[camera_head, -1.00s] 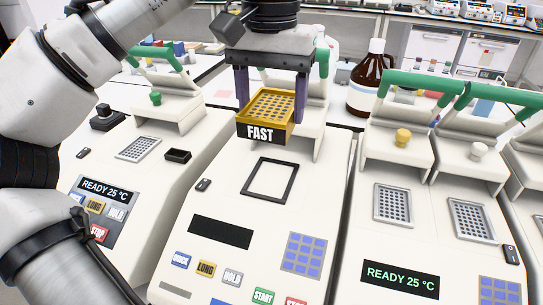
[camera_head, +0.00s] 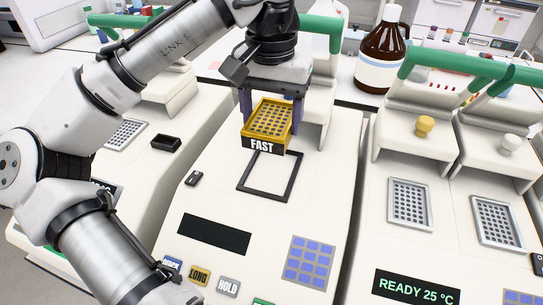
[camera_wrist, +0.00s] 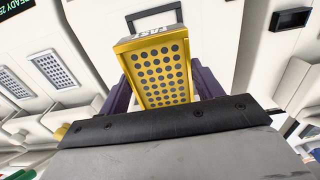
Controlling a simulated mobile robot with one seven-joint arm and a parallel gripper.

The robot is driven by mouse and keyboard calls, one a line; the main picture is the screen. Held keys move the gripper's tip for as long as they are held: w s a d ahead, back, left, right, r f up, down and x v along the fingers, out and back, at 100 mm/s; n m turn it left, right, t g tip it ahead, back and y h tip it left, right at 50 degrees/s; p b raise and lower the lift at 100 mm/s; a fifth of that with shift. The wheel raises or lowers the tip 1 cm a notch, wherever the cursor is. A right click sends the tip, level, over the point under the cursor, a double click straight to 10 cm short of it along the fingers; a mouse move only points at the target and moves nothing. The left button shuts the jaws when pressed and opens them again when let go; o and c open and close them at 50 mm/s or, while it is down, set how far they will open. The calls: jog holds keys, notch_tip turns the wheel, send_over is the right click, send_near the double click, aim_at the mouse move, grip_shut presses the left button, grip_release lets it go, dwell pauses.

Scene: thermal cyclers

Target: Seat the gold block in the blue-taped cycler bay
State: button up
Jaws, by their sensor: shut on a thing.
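The gold block (camera_head: 270,118), a perforated slab with a black FAST label on its front, is held level between the purple fingers of my gripper (camera_head: 269,110). In the wrist view, the gold block (camera_wrist: 158,75) sits between both fingers of my gripper (camera_wrist: 163,88). The middle cycler has a square bay outlined by a black frame (camera_head: 262,194). The block is just behind and above this bay in the head view, its label overlapping the frame's far edge. The frame also shows beyond the block in the wrist view (camera_wrist: 130,22). No blue tape is discernible.
The right-hand cycler has two silver perforated blocks (camera_head: 409,204) and raised green-handled lids. A small black tray (camera_head: 165,143) and another silver block (camera_head: 124,133) are at left. A brown bottle (camera_head: 384,50) stands behind. The bay's interior looks clear.

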notch_tip(320, 180, down, 9)
jog(key=shift+f, duration=0.35)
jog(key=shift+c, duration=0.6)
jog(key=o, duration=1.5)
jog(key=shift+f, duration=0.1)
notch_tip(320, 180, up, 12)
jog(key=shift+r, duration=0.15)
